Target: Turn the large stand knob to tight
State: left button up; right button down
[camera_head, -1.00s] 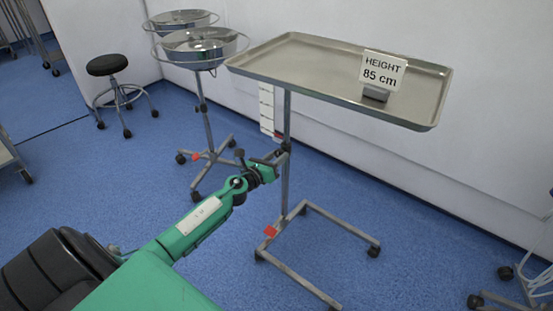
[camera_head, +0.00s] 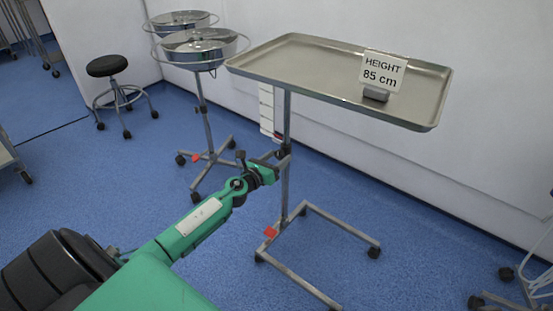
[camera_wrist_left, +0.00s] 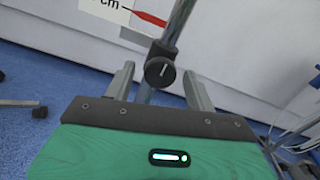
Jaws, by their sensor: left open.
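The stand is a grey metal post (camera_head: 286,120) under a steel tray (camera_head: 340,80), on a wheeled frame. Its large dark round knob (camera_wrist_left: 160,72) sits on a collar on the post, with a pale line running nearly upright across its face. My left gripper (camera_head: 280,158) is at the post below the tray. In the left wrist view my left gripper (camera_wrist_left: 159,74) is open, with one finger on each side of the knob and visible gaps between. In the head view the gripper largely hides the knob. My right gripper is not in view.
A sign (camera_head: 383,71) reading "HEIGHT 85 cm" stands on the tray. A red-marked scale (camera_head: 267,108) hangs near the post. A basin stand (camera_head: 205,100) and a black stool (camera_head: 107,66) are to the left.

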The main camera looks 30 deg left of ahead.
pick_arm(q)
jog(key=s+a, duration=0.1)
jog(key=s, duration=1.2)
jog(key=shift+s, duration=0.4)
